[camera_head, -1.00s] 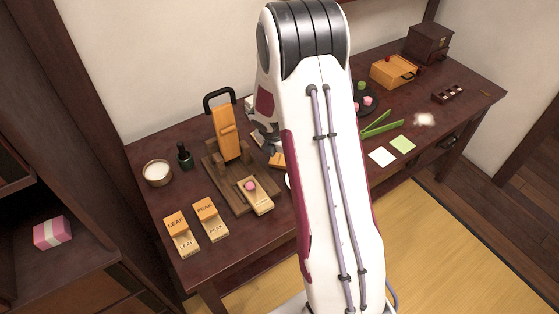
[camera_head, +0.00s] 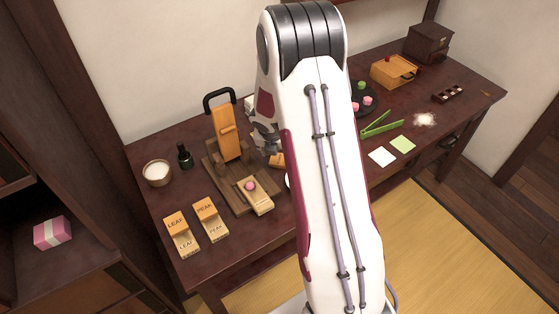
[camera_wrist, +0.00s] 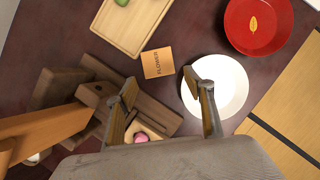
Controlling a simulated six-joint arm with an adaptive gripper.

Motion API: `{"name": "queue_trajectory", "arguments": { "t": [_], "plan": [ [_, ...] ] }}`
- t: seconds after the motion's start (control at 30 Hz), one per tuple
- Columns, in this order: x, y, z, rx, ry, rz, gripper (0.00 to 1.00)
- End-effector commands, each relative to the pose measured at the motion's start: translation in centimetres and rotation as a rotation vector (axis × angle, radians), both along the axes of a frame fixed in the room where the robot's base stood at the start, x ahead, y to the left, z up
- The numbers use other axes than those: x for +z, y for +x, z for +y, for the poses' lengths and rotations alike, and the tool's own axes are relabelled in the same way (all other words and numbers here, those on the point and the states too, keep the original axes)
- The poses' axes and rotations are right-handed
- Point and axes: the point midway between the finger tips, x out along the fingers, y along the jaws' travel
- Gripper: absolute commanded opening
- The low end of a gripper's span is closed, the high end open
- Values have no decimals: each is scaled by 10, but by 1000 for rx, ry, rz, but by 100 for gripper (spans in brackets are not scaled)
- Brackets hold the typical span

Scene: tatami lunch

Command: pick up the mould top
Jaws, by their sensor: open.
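The mould top (camera_wrist: 158,62) is a small flat orange block marked FLOWER, lying on the dark table in the wrist view. In the head view an orange piece (camera_head: 276,160) that looks like it shows partly beside my arm. My gripper (camera_wrist: 165,98) is open and empty, with its fingers apart. In the wrist picture the block appears just beyond the fingertips. The gripper (camera_head: 267,138) is partly hidden by my arm in the head view.
The press has an upright orange lever (camera_head: 227,132) with a black handle. A white plate (camera_wrist: 229,86) is close to the right finger. A wooden tray (camera_wrist: 128,28) and a red bowl (camera_wrist: 258,22) lie beyond.

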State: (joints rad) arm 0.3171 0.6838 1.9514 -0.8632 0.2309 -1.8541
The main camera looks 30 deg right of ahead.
Motion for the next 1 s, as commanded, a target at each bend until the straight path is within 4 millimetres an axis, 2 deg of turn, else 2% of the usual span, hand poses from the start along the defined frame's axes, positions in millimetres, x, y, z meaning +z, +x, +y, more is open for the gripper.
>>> {"name": "queue_trajectory", "arguments": {
  "t": [0.23, 0.77, 1.0],
  "plan": [
    [-14, 4, -4, 0, 1, 1, 53],
    [-19, 6, -5, -1, 1, 0, 53],
    [-34, 14, -10, -1, 2, 1, 53]
  ]
}}
